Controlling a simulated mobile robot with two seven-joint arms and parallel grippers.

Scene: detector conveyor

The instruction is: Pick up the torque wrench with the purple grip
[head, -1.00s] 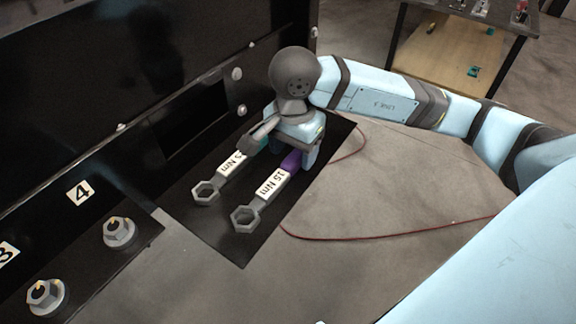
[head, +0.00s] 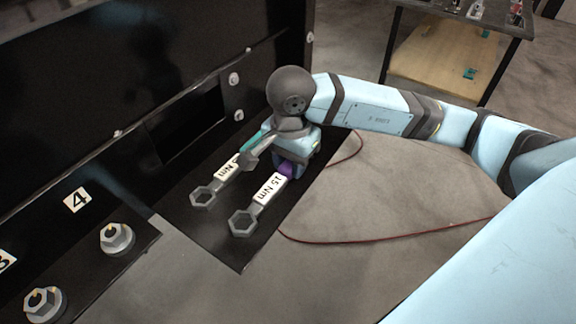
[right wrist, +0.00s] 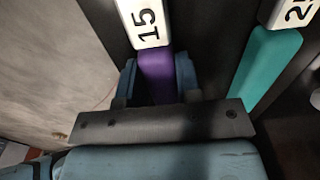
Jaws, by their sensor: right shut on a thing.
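The torque wrench with the purple grip (head: 286,170) lies on a black mat, with a white 15 Nm label (head: 269,189) and a grey ring head (head: 243,222) towards the front. My right gripper (head: 288,167) is at its grip, reaching down from above. In the right wrist view the right gripper (right wrist: 157,82) has its blue fingers on both sides of the purple grip (right wrist: 156,76), shut on it. Most of the grip is hidden by the gripper in the head view. My left gripper is in no view.
A second wrench with a teal grip (right wrist: 265,65) and white label (head: 226,172) lies close to the left on the mat (head: 240,256). A black wall with bolts stands behind. Large nuts (head: 117,238) sit at lower left. A red cable (head: 380,241) lies on the right.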

